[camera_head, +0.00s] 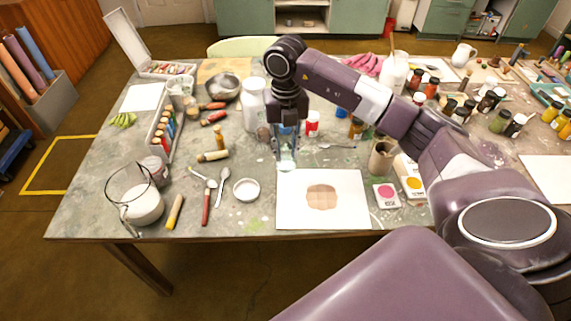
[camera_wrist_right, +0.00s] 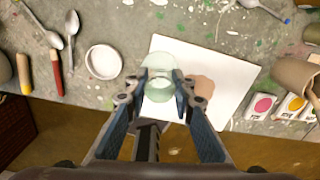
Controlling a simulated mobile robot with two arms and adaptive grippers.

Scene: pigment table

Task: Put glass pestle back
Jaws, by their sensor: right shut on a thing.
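The glass pestle (camera_head: 287,160) is clear, pale green glass. My right gripper (camera_head: 287,135) points down at the back left corner of the white sheet (camera_head: 345,213) and is shut on the pestle. In the right wrist view the pestle (camera_wrist_right: 159,72) sits between the two fingertips (camera_wrist_right: 160,88), its wide round end outward. I cannot tell whether it touches the sheet or table. My left gripper is not in view.
A brown patch (camera_head: 321,196) marks the sheet. A white bottle (camera_head: 253,105) is close behind the gripper. A brown pot (camera_head: 382,156) and pigment boxes (camera_head: 387,195) are right.

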